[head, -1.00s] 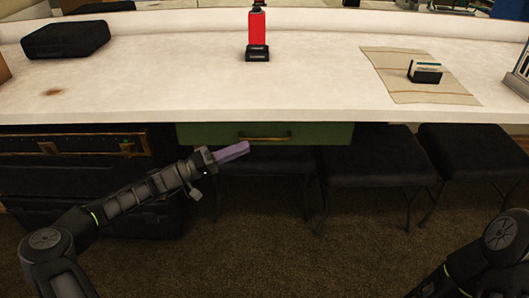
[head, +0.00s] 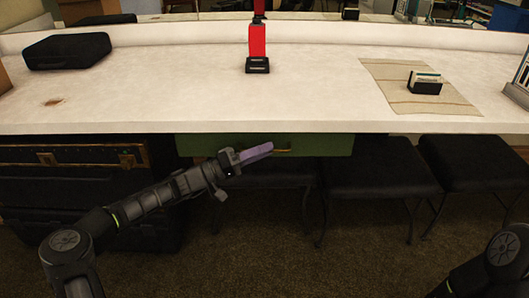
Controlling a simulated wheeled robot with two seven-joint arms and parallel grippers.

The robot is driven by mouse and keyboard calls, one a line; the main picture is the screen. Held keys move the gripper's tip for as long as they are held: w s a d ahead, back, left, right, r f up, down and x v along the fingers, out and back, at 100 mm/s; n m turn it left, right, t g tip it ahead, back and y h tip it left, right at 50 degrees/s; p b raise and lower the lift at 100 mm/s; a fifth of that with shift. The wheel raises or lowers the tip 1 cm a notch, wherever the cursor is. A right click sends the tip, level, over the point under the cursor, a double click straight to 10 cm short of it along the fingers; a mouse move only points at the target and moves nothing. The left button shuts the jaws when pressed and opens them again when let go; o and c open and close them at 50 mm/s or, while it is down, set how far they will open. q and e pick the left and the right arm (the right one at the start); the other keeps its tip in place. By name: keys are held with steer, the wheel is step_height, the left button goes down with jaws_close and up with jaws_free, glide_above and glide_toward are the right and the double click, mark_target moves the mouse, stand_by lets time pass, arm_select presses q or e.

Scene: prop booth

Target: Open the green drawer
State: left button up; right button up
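The green drawer (head: 330,144) sits under the front edge of the white counter, its front flush beneath the top, so it looks shut. Its brass handle (head: 284,152) shows only at its right end; the rest is hidden behind my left gripper. My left gripper (head: 256,154), with purple fingers, is in front of the drawer at the handle's left part. The fingers overlap in this view, so I cannot tell their opening or whether they touch the handle. My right gripper is out of view; only part of my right arm shows at the lower right.
The white counter (head: 200,95) spans the view above the drawer. Black stools (head: 375,170) stand under it at right. Dark trunks (head: 70,160) fill the left. A black case (head: 68,50), a red object (head: 257,42) and a card holder (head: 425,84) stand on top.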

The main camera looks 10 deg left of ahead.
arm_select(q)
steer(key=shift+w+d, duration=0.15)
steer(key=shift+d, duration=0.05)
steer(key=shift+c, duration=0.2)
jaws_close()
stand_by(1.2)
